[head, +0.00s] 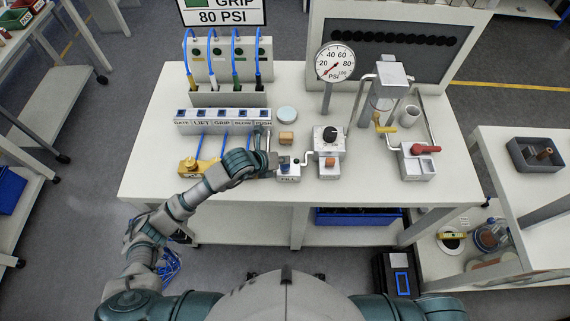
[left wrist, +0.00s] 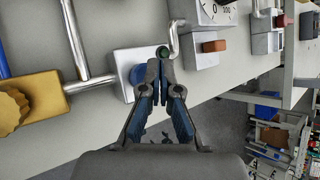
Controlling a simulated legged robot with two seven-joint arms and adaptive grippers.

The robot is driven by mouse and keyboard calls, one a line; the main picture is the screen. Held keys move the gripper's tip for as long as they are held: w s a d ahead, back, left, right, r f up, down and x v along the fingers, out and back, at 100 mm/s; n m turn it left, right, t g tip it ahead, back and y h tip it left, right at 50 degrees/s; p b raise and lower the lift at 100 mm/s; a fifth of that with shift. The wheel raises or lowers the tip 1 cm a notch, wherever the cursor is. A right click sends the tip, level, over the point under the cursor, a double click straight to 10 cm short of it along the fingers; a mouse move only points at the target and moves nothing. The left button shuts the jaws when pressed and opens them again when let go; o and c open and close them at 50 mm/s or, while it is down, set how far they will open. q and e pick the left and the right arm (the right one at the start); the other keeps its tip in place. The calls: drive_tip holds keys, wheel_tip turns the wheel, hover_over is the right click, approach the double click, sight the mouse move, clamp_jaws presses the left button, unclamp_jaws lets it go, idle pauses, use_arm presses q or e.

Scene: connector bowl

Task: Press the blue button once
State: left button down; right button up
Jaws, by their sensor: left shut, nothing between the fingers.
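The blue button (head: 285,161) sits on a small white box labelled FILL (head: 289,178) at the table's front edge. In the left wrist view the blue button (left wrist: 137,75) shows beside the fingertips, partly hidden by them. My left gripper (head: 273,160) is shut and empty, its tips close over the box. In the left wrist view the left gripper (left wrist: 160,68) points at the box, with a small green round part (left wrist: 163,52) just past its tips. Whether the tips touch the button I cannot tell. My right gripper is not in view.
A box with a black knob (head: 328,136) stands right of the FILL box. A yellow valve block (head: 190,165) lies left, partly behind my left arm. A pressure gauge (head: 335,62) and a red-handled valve (head: 425,149) stand further right. A labelled connector row (head: 222,115) is behind.

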sight(283, 166)
use_arm(q)
drive_tip(key=shift+f, duration=0.25)
drive_tip(key=shift+f+b, duration=0.5)
drive_tip(key=shift+f, duration=0.05)
idle(0.6)
drive_tip(key=shift+r, duration=0.15)
drive_tip(key=shift+r+p, duration=0.65)
drive_tip(key=shift+r, duration=0.2)
drive_tip(key=shift+r+p, duration=1.75)
drive_tip(key=shift+r, duration=0.8)
